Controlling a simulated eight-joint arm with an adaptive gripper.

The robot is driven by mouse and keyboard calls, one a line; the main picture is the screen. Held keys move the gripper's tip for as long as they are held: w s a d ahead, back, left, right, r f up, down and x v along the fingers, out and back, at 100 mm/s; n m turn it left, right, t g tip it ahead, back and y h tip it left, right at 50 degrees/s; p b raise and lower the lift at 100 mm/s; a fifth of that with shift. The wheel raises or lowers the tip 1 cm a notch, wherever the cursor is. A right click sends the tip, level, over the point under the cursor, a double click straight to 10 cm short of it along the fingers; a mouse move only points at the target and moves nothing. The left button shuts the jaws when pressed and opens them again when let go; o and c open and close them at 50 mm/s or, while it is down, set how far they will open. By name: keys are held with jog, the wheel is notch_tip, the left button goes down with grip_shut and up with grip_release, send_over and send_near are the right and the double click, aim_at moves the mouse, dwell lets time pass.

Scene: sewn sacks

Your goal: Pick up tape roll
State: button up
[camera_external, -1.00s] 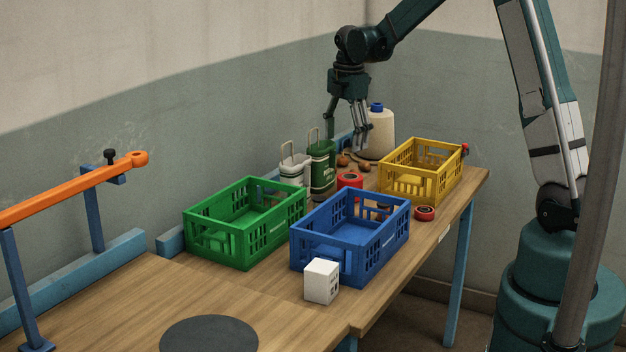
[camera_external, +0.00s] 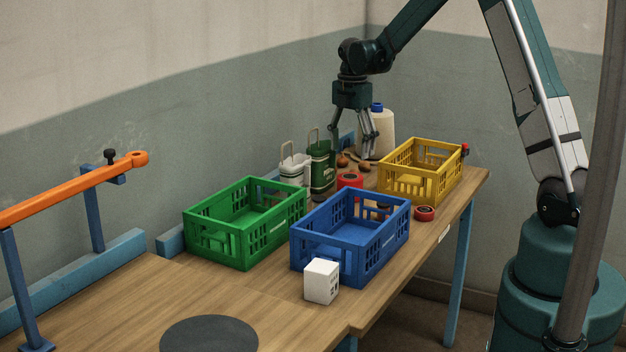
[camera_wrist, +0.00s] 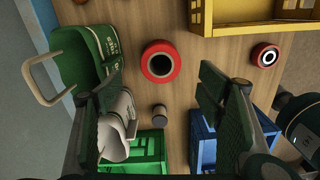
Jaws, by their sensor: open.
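Two red rolls lie on the table. One red roll (camera_external: 350,179) is beside the green sack, and it shows in the wrist view (camera_wrist: 160,61) with a dark centre and a pale core. The other red roll (camera_external: 424,213) is near the table's right edge, right of the blue crate; it shows in the wrist view (camera_wrist: 265,55) with a white ring. I cannot tell which one the task means. My gripper (camera_external: 352,153) is open and empty, pointing down above the first roll. In the wrist view its fingers (camera_wrist: 165,92) stand apart, with that roll beyond them.
A green sack (camera_external: 321,165) and a white sack (camera_external: 292,169) with handles stand left of the first roll. Green (camera_external: 245,250), blue (camera_external: 372,248) and yellow (camera_external: 437,190) crates are around. A cream bottle (camera_external: 381,130) stands behind. A small cylinder (camera_wrist: 160,112) lies between the fingers in the wrist view.

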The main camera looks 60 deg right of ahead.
aim_at(350, 176)
jog(key=shift+f, duration=3.2)
jog(key=shift+a+f+b, duration=0.15)
jog(key=shift+f+b, duration=0.35)
jog(key=shift+f, duration=2.15)
jog(key=c, duration=1)
